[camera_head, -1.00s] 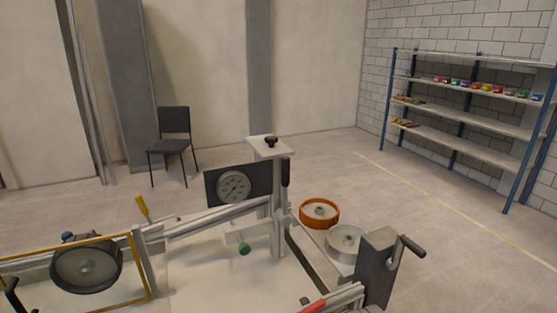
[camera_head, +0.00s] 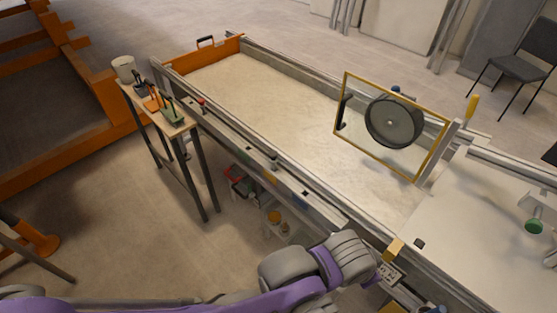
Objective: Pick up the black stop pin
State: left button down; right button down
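I cannot single out the black stop pin with certainty. A small dark piece (camera_head: 419,243) shows on the near left corner of the pale table on the right. Other small dark spots (camera_head: 305,193) show along the sandbed's front rail, too small to name. A black handle (camera_head: 342,111) stands at the left side of the yellow frame. My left arm (camera_head: 315,268), purple and grey, reaches in along the bottom to below the front rail. Its gripper fingers do not show. My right gripper is not in view.
The long sandbed (camera_head: 262,101) runs diagonally, with an orange end plate (camera_head: 205,57). A small stand at left holds a white cup (camera_head: 123,68) and tools. Open floor lies in front.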

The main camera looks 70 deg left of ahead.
aim_at(273, 155)
jog(key=u, duration=2.35)
